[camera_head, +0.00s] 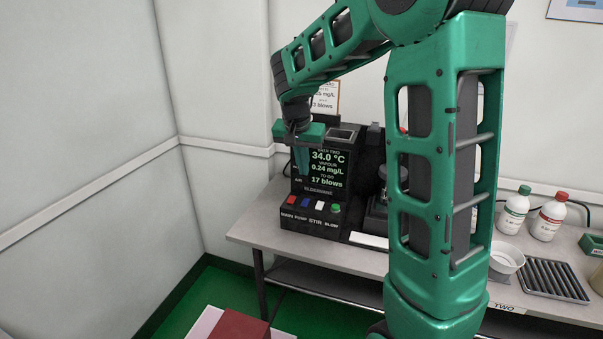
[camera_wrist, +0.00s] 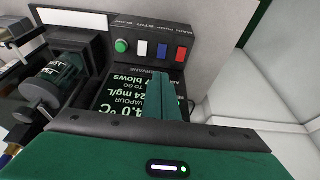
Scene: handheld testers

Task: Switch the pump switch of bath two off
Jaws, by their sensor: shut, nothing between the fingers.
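Bath two's dark unit (camera_head: 318,226) stands at the left of the bench, with a lit screen (camera_head: 326,170) reading 34.0 °C and 17 blows. Along its low front panel sit a red main switch (camera_head: 291,200), the blue pump switch (camera_head: 305,202), a white stir switch (camera_head: 320,205) and a green blow button (camera_head: 336,208). In the wrist view the blue pump switch (camera_wrist: 162,50) lies just beyond my fingertips, between red and white. My gripper (camera_head: 303,175) is shut and empty, in front of the screen above the switches. It also shows in the wrist view (camera_wrist: 160,78). The pump switch's position is too small to tell.
Farther right on the bench are two capped bottles (camera_head: 514,212), a white bowl (camera_head: 505,261) and a ridged dark tray (camera_head: 553,279). A wall (camera_head: 90,130) rises close on the left.

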